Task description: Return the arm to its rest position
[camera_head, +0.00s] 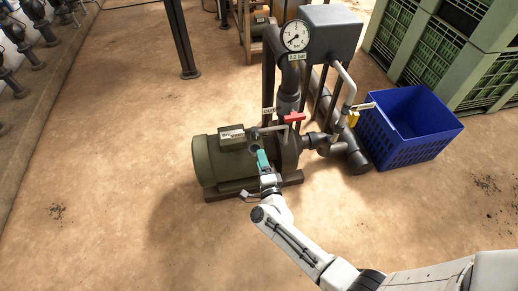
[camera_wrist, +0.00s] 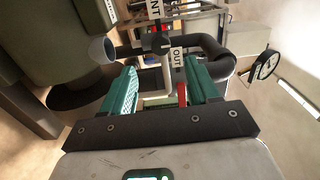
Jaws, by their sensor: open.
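My gripper (camera_head: 262,160) is at the front of the green pump (camera_head: 222,160) in the head view, with my white arm reaching in from the lower right. In the wrist view my gripper (camera_wrist: 162,92) shows two teal fingers spread apart. No object is held between them. A red valve handle (camera_head: 294,117) sits on the pipework above the pump. It also shows in the wrist view (camera_wrist: 182,94), seen just inside the right finger. The gap between fingers and handle cannot be judged.
A pressure gauge (camera_head: 295,36) stands above the pipes. A yellow-tagged valve (camera_head: 353,118) and a blue crate (camera_head: 415,143) are to the right. Green stacked crates (camera_head: 440,50) stand at the back right. The floor left of the pump is clear.

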